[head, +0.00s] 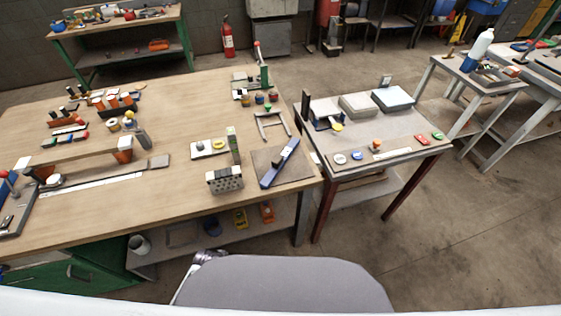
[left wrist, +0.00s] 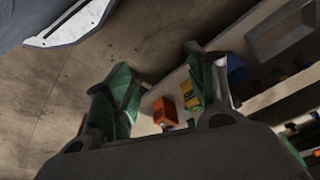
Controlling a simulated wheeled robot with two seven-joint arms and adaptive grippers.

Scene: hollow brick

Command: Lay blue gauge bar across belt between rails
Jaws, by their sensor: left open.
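A long blue bar (head: 280,163), which looks like the gauge bar, lies diagonally on a dark grey mat (head: 300,172) at the right end of the large wooden table. My right gripper is not in view.
A grey block with holes (head: 225,179) and a white plate (head: 209,148) stand left of the mat. A small side table (head: 390,150) holds grey boxes and coloured discs. An orange piece (left wrist: 165,112) and a yellow piece (left wrist: 190,95) sit on the lower shelf.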

